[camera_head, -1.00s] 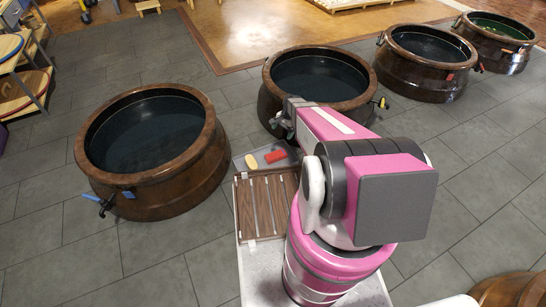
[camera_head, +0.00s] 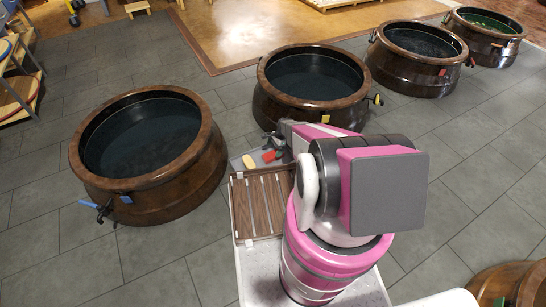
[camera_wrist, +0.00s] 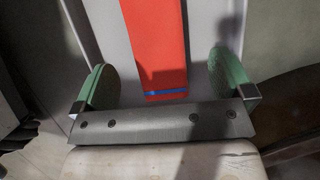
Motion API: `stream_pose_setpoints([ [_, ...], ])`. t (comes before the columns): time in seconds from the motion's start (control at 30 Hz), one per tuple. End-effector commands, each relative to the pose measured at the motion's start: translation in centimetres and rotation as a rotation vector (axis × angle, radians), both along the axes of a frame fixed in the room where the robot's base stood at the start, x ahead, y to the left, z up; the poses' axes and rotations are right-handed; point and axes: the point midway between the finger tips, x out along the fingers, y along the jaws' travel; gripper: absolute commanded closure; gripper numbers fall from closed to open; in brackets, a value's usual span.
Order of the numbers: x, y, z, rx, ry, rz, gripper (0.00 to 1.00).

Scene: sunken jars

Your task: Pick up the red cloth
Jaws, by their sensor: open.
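In the head view my gripper (camera_head: 274,143) is over the tray, partly hidden by my arm. The cloth's far end runs out of the wrist view.
A slatted wooden rack (camera_head: 241,208) is just below the tray. Large brown jars stand close by, one at left (camera_head: 165,199) and one behind the tray (camera_head: 300,112). More jars stand at upper right.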

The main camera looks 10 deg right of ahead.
Motion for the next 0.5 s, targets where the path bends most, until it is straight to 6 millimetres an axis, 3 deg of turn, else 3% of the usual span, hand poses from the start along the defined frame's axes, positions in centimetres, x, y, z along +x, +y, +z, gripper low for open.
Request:
stream_pose_setpoints([
  [0.33,-0.4,0.5,-4.2,0.001,0.001,0.000,0.01],
  [0.5,-0.6,0.9,-5.1,0.001,0.000,0.000,0.01],
])
